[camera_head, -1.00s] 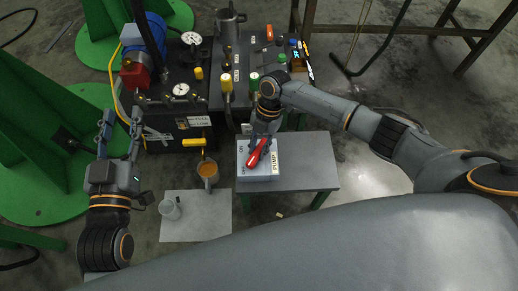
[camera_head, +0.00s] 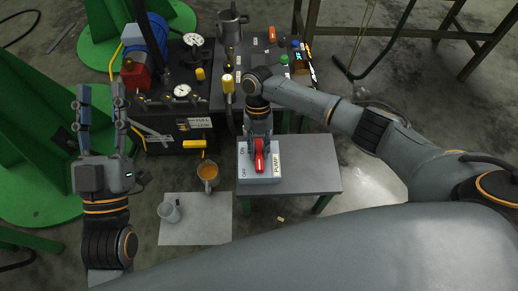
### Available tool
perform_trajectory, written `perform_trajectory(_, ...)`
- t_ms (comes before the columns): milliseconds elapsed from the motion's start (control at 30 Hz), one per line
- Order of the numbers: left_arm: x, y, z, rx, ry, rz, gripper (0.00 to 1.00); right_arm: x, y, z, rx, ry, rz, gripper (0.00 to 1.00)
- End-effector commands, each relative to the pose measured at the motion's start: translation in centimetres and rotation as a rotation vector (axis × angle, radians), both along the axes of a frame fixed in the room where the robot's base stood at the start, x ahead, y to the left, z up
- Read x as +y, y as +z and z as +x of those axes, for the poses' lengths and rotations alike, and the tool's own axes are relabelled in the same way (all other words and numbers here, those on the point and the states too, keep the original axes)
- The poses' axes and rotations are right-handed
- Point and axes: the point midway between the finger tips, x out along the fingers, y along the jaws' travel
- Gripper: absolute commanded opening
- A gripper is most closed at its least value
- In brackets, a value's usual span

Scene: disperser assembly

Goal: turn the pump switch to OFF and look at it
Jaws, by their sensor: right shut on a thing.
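The pump switch is a light grey box (camera_head: 261,181) with a red handle (camera_head: 260,160), on a small grey table. Its left side is marked ON at the top and OFF at the bottom, and a yellowish PUMP label is on the right. The handle stands nearly straight up and down in the picture. My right gripper (camera_head: 259,139) is shut on the upper part of the red handle and hides that end. My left gripper (camera_head: 101,98) is open and empty at the left, its fingers pointing away from me, well apart from the switch.
A black machine (camera_head: 180,128) with gauges and valves stands behind. A cup of orange-brown liquid (camera_head: 208,172) and a clear beaker (camera_head: 169,212) are left of the switch, by a pale sheet (camera_head: 205,230). The grey table (camera_head: 315,165) is clear right of the switch.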

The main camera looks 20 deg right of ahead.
Motion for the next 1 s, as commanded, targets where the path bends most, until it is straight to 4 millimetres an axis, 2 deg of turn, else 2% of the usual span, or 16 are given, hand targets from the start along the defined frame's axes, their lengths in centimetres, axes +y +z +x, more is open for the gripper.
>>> perform_trajectory(400, 0.0, 0.0, 0.0, -0.002, 0.000, -0.001, 0.40, 0.0, -0.1, -0.1, 0.000, 0.010, 0.000, 0.00)
perform_trajectory(433, 0.0, 0.0, 0.0, -0.002, 0.000, -0.001, 0.40, 0.0, -0.1, -0.1, 0.000, 0.010, 0.000, 0.30)
perform_trajectory(500, 0.0, 0.0, 0.0, -0.002, 0.000, -0.001, 0.40, 0.0, -0.1, -0.1, 0.000, 0.010, 0.000, 0.45)
perform_trajectory(533, 0.0, 0.0, 0.0, -0.002, -0.001, -0.001, 0.40, 0.0, -0.1, -0.1, 0.000, 0.010, 0.000, 0.47)
perform_trajectory(867, 0.0, 0.2, 0.0, -0.007, 0.000, -0.003, 0.40, 0.0, 0.2, 0.1, -0.001, 0.008, 0.000, 0.47)
perform_trajectory(1000, 0.0, 0.1, 0.0, -0.005, 0.000, -0.001, 0.40, -0.2, 1.7, 0.8, -0.004, 0.007, 0.001, 0.47)
